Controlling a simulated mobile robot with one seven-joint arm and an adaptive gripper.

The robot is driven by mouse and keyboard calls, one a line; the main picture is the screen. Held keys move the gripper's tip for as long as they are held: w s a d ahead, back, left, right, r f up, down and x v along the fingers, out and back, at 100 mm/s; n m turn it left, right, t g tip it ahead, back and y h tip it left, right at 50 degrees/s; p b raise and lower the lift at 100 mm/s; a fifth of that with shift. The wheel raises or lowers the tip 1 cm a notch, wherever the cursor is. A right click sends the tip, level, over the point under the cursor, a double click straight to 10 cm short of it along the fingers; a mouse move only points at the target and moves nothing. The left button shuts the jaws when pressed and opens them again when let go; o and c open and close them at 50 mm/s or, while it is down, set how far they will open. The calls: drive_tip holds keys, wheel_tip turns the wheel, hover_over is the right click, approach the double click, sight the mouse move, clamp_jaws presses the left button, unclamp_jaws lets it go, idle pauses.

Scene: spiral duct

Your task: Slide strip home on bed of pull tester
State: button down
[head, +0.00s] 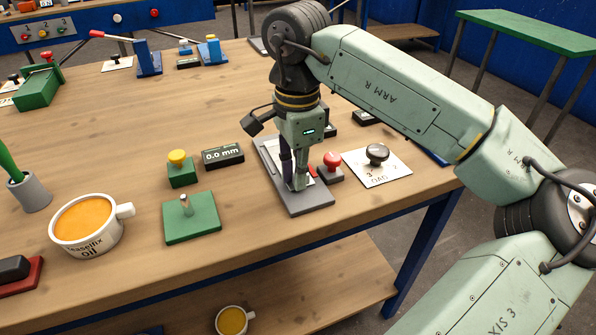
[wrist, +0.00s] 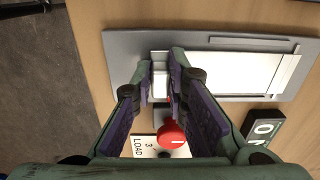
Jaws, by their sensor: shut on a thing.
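The pull tester's bed (head: 310,206) is a flat grey plate near the table's right front edge. In the wrist view the bed (wrist: 125,45) runs across the top, with a long pale strip (wrist: 240,72) lying along it inside thin raised edges. My gripper (head: 299,186) points down over the near end of the bed. In the wrist view my gripper (wrist: 161,78) is shut on a small whitish piece at the strip's left end. The fingers partly hide this piece, so I cannot tell how it joins the strip.
A red button (head: 332,160) and a card with a black knob (head: 377,154) stand right of the bed. Left are a readout showing 0.0 mm (head: 223,155), a yellow button (head: 177,157), a green plate with a peg (head: 191,224) and a mug (head: 87,232). Bare wood lies between them.

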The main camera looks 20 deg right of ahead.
drive_tip(key=c, duration=1.5)
unclamp_jaws()
drive_tip(key=shift+o, duration=0.3)
drive_tip(key=o, duration=0.5)
drive_tip(key=shift+r, duration=0.1)
drive_tip(key=shift+r+p, duration=2.35)
drive_tip(key=shift+r, duration=1.1)
drive_tip(key=shift+f, duration=0.15)
